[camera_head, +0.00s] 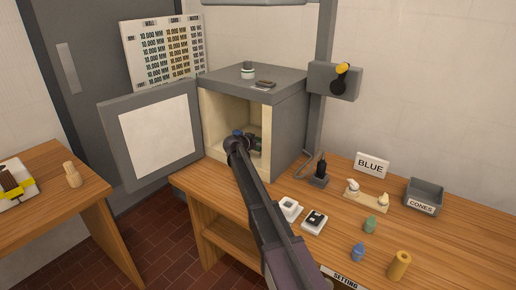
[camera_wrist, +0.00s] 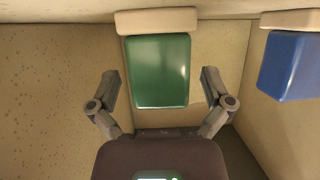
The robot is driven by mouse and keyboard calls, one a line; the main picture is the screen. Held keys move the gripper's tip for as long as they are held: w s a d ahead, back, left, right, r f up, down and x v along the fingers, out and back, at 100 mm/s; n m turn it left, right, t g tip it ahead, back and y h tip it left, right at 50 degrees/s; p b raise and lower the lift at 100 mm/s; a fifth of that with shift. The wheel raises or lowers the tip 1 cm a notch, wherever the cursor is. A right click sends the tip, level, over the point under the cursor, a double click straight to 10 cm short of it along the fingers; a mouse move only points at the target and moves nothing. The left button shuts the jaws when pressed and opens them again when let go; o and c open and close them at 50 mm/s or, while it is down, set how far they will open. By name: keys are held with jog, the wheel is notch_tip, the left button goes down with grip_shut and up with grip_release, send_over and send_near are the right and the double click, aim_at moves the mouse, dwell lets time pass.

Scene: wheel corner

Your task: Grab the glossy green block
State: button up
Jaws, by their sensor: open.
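The glossy green block (camera_wrist: 160,68) is upright in the middle of the wrist view, with a bright shine along its lower edge. My gripper (camera_wrist: 160,88) is open, one finger at each side of the block, with gaps between fingers and block. In the head view my gripper (camera_head: 250,144) is inside the open grey kiln-like box (camera_head: 284,121). My arm hides much of the opening there, so I cannot make out the block clearly.
A blue block (camera_wrist: 290,66) stands to the right in the wrist view. Pale walls close in on both sides. In the head view the box's door (camera_head: 152,134) is swung open to the left. Small pieces and a grey bin (camera_head: 425,194) occupy the wooden bench (camera_head: 335,247).

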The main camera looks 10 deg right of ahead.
aim_at(258, 139)
jog(key=shift+c, duration=0.2)
jog(key=c, duration=1.2)
jog(key=shift+r, duration=0.15)
notch_tip(258, 139, up, 10)
jog(key=p, duration=1)
dwell(0.3)
